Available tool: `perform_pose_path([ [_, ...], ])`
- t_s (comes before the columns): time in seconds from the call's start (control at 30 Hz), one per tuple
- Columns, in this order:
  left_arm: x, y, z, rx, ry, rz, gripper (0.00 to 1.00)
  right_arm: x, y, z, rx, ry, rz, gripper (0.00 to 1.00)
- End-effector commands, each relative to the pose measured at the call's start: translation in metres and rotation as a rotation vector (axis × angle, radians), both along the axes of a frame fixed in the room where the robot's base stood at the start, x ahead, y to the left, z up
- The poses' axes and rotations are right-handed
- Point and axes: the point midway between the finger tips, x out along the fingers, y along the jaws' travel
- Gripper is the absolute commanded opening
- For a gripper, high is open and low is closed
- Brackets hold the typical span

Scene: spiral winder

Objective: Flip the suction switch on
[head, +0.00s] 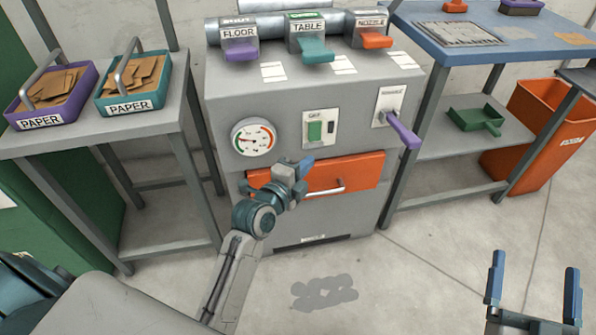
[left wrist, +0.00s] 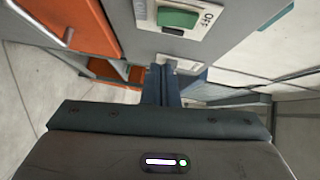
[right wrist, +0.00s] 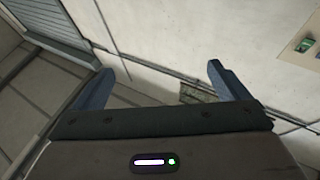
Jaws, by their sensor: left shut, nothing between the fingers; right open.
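The suction switch (head: 315,131) is a green rocker on a white plate on the front of the grey machine (head: 290,95). Lettering above it reads OFF in the left wrist view, where the switch (left wrist: 177,18) shows at the top. My left gripper (head: 306,166) is shut and empty, a little below the switch in the head view and apart from it. Its closed fingers (left wrist: 160,85) show in the left wrist view. My right gripper (head: 534,265) is open and empty over the floor at the lower right, far from the machine.
An orange drawer (head: 355,172) with a bar handle sits below the switch, behind my left gripper. A round gauge (head: 253,138) is left of the switch; a purple lever (head: 402,130) juts out at right. FLOOR, TABLE and NOZZLE levers top the machine. Paper bins stand left.

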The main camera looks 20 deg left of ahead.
Motion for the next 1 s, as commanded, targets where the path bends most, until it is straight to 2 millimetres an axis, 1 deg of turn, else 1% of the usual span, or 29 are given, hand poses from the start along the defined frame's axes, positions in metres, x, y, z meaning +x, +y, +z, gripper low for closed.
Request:
perform_pose_path([
  [0.03, 0.012, -0.003, -0.001, -0.001, -0.002, 0.000, 0.00, 0.000, 0.000, 0.004, -0.003, -0.027, 0.000, 0.95],
  [0.2, 0.047, -0.009, -0.004, 0.000, -0.001, 0.000, 0.00, -0.004, 0.000, 0.018, -0.007, -0.109, -0.002, 0.95],
  [0.4, 0.070, 0.007, -0.008, 0.003, -0.001, 0.001, 0.00, -0.008, 0.000, 0.030, -0.013, -0.185, -0.003, 0.95],
  [0.6, 0.078, 0.013, -0.009, 0.001, 0.000, 0.001, 0.00, -0.010, 0.000, 0.036, -0.014, -0.218, -0.004, 0.95],
  [1.0, 0.079, 0.014, -0.010, 0.003, -0.002, 0.001, 0.00, -0.010, 0.000, 0.035, -0.016, -0.225, -0.004, 0.95],
])
